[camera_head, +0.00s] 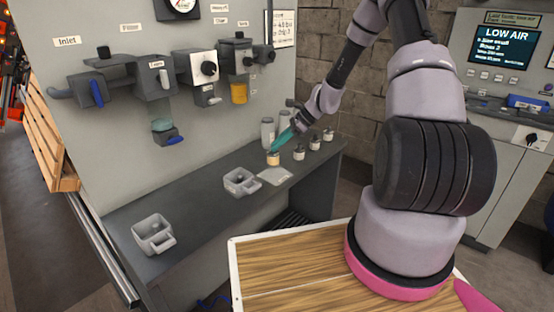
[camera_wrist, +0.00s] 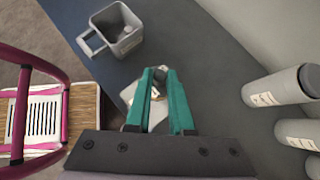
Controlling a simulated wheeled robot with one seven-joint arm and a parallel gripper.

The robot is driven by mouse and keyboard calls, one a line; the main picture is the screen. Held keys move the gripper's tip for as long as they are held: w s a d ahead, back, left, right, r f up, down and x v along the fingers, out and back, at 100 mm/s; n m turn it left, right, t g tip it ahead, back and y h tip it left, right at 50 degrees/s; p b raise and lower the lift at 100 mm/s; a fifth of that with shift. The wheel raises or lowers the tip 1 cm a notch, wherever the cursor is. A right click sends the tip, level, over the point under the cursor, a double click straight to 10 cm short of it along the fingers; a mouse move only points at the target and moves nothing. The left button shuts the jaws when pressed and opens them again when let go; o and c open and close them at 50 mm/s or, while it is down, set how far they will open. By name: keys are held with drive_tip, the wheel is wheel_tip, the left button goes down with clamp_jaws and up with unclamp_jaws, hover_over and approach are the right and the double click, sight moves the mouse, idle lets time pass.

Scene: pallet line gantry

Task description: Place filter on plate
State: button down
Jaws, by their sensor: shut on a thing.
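My gripper (camera_head: 280,143) has teal fingers and points down over the grey bench. It is shut on a small filter (camera_head: 273,159) with a pale and orange body, gripped near its top. In the wrist view the fingers (camera_wrist: 160,78) close around the filter's dark top, and part of its pale body (camera_wrist: 156,94) shows between them. A flat light grey plate (camera_head: 276,176) lies on the bench just below and in front of the filter. The plate's edge also shows in the wrist view (camera_wrist: 127,93), partly hidden by the fingers. I cannot tell whether the filter touches the plate.
Small dark-topped containers (camera_head: 299,152) stand in a row to the right. Grey cylinders (camera_head: 267,133) stand behind, near the panel; they show at the right in the wrist view (camera_wrist: 270,90). A grey square cup (camera_head: 241,182) is left of the plate, another (camera_head: 153,234) farther left. Bench between cups is clear.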

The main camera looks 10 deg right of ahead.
sight(278, 152)
drive_tip(key=shift+f, duration=2.4)
drive_tip(key=c, duration=0.8)
unclamp_jaws()
